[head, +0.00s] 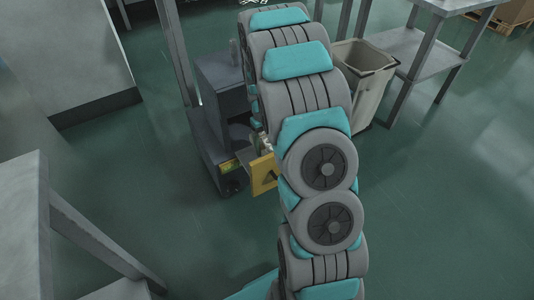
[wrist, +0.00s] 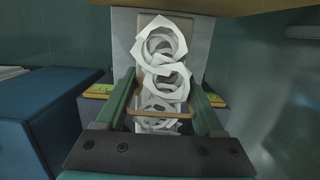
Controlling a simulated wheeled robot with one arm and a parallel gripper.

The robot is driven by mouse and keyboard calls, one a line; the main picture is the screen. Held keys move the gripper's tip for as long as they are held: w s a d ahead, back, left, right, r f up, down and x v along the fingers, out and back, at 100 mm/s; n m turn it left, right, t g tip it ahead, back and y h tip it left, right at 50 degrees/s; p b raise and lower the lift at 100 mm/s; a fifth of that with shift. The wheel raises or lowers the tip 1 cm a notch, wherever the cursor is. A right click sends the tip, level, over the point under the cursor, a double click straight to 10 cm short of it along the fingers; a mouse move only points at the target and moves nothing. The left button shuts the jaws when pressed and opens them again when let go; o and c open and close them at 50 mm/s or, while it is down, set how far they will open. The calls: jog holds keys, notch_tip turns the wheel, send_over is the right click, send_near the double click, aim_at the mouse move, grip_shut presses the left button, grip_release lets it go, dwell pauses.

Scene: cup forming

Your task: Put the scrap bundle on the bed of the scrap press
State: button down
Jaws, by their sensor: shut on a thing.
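In the wrist view, the scrap bundle (wrist: 165,75) is a stack of white, angular ring-shaped offcuts with a tan band across it. My gripper (wrist: 162,92) has its two green fingers on either side of the bundle and is shut on it. A grey machine, seemingly the scrap press (head: 220,80), stands behind my arm in the head view, with a yellow warning plate (head: 263,174) at its front. In the wrist view a grey upright panel and yellow-green labels lie beyond the bundle. My arm hides the gripper and much of the press in the head view. I cannot tell whether the bundle touches the bed.
A beige bin (head: 362,75) stands right of my arm, beside a grey metal table (head: 415,50). Another grey table (head: 75,235) is at the lower left. A blue box (wrist: 40,125) is at left in the wrist view. Green floor is clear between them.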

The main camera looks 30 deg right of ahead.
jog(key=shift+f, duration=2.3)
jog(key=shift+f, duration=0.15)
grip_release()
